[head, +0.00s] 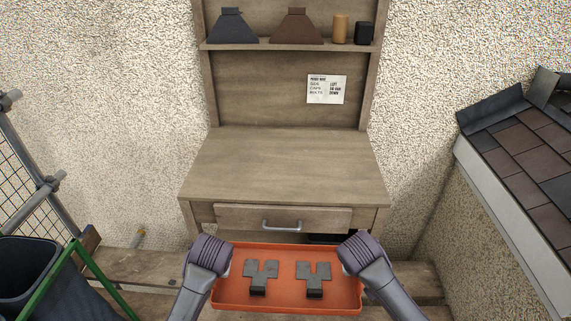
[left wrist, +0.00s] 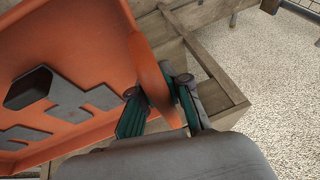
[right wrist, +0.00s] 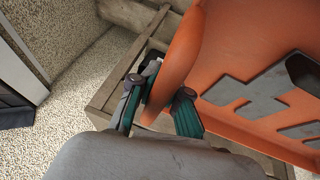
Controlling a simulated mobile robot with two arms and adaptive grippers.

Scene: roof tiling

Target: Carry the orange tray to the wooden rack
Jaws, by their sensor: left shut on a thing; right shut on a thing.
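The orange tray (head: 286,249) is held level in front of the wooden desk, low in the head view. Two dark grey stepped pieces, one on the left (head: 262,271) and one on the right (head: 313,272), lie in it. My left gripper (left wrist: 160,105) is shut on the tray's left rim. My right gripper (right wrist: 158,95) is shut on its right rim. In the head view both wrists hide the fingertips. The wooden rack (head: 285,165) has a bare worktop, a drawer (head: 283,219) with a metal handle, and an upper shelf. The drawer looks shut.
The shelf holds a black hood-shaped piece (head: 231,29), a brown one (head: 295,27), a tan cylinder (head: 340,29) and a black cup (head: 364,33). A tiled roof section (head: 530,145) stands at right. A dark bin (head: 25,272) and scaffold (head: 40,190) stand at left.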

